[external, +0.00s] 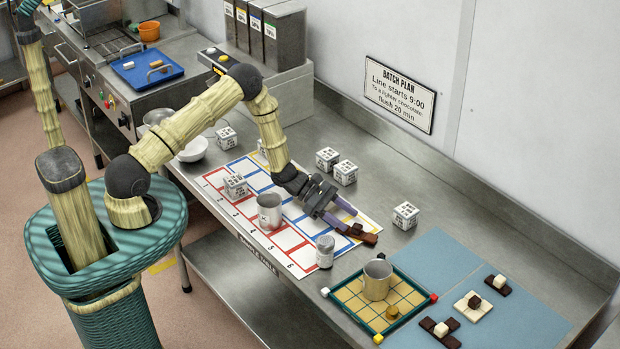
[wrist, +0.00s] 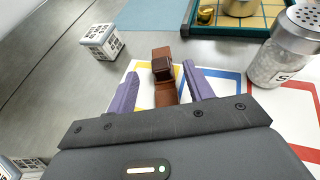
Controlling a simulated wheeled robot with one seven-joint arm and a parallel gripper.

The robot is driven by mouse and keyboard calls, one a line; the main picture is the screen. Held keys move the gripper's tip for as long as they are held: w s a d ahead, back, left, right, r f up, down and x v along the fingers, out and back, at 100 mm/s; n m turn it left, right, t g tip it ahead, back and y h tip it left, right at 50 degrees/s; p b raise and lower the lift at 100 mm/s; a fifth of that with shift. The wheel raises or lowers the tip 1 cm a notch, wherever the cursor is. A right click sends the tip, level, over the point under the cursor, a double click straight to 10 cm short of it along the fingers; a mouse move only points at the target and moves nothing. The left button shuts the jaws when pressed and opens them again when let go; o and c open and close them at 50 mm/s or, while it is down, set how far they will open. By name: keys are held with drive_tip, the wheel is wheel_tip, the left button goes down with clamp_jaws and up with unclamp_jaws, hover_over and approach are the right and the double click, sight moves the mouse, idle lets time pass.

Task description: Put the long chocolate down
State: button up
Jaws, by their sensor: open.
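The long chocolate (external: 368,239) is a brown bar with a darker raised block on it. It lies at the right corner of the numbered card (external: 297,262), partly over the bare steel bench. My gripper (external: 343,216) is low over that corner with its purple fingers open. In the wrist view the long chocolate (wrist: 164,97) lies between the two spread fingers of my gripper (wrist: 160,72), with a gap on each side. Its near end is hidden by the gripper body. I cannot tell its exact height from the surface.
A shaker (external: 325,252) and a metal cup (external: 270,212) stand on the card. A green-framed grid tray (external: 345,306) holding another cup is to the right, beside a blue mat (external: 440,255) with chocolates. A printed cube (external: 405,215) stands behind. Bare steel lies between.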

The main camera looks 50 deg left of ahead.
drive_tip(key=b+v, duration=0.1)
drive_tip(key=v, duration=0.5)
drive_tip(key=shift+s+a+r, duration=0.15)
drive_tip(key=shift+s+a, duration=0.05)
drive_tip(key=shift+a, duration=0.1)
drive_tip(key=shift+s+d+r+m+g, duration=0.1)
drive_tip(key=shift+s+r+m+g, duration=0.2)
drive_tip(key=shift+s+r+m, duration=0.1)
drive_tip(key=s+a+r+m+g+y, duration=0.3)
drive_tip(key=s+r+m+g+y, duration=0.3)
drive_tip(key=s+m, duration=0.55)
drive_tip(key=s+a+r+m+t+y, duration=0.4)
drive_tip(key=s+a+r+m+y, duration=0.2)
drive_tip(key=s+a+r+m, duration=0.2)
wheel_tip(320, 180, up, 3)
drive_tip(key=a+m, duration=0.2)
drive_tip(key=shift+s+a, duration=0.3)
drive_tip(key=shift+s, duration=0.05)
